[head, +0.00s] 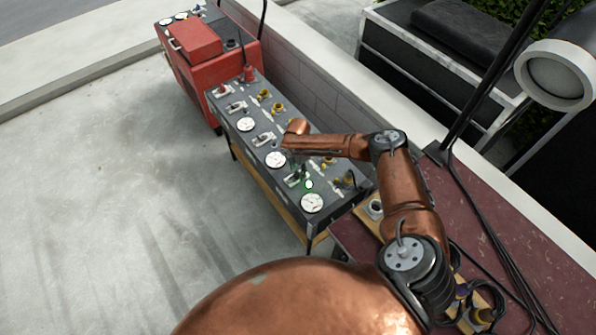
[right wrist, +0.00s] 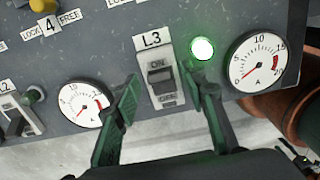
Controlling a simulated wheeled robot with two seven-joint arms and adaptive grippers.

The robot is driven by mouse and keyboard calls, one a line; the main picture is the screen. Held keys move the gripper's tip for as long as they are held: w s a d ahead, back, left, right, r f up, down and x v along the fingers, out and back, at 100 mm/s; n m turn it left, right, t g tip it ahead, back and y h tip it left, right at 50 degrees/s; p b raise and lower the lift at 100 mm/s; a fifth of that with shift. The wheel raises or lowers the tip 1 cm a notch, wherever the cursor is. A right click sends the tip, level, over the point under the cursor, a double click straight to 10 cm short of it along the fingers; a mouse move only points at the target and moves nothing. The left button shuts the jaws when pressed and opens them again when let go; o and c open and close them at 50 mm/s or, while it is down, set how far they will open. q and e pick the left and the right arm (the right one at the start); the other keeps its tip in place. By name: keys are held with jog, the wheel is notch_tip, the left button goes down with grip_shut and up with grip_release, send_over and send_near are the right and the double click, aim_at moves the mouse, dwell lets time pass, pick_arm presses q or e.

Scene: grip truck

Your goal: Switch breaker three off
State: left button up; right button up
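The breaker L3 (right wrist: 168,97) is a dark switch on a light plate marked ON and OFF, on the grey panel; it shows small in the head view (head: 292,181). I cannot tell for certain which way its lever is set. The green lamp (right wrist: 202,49) beside it glows and also shows in the head view (head: 309,184). My right gripper (right wrist: 167,92) is open, its dark green fingers on either side of the breaker, with no clear contact. In the head view its fingers are small and partly hidden by my arm. My left gripper is not in view.
Round gauges flank L3, one to its left (right wrist: 83,104) and one to its right (right wrist: 256,62). Breaker L2 (right wrist: 15,118) sits further left. A yellow knob (right wrist: 43,5) is above. A red machine (head: 200,50) stands beyond the panel; a lamp (head: 556,75) stands at right.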

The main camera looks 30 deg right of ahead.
grip_shut()
dwell(0.5)
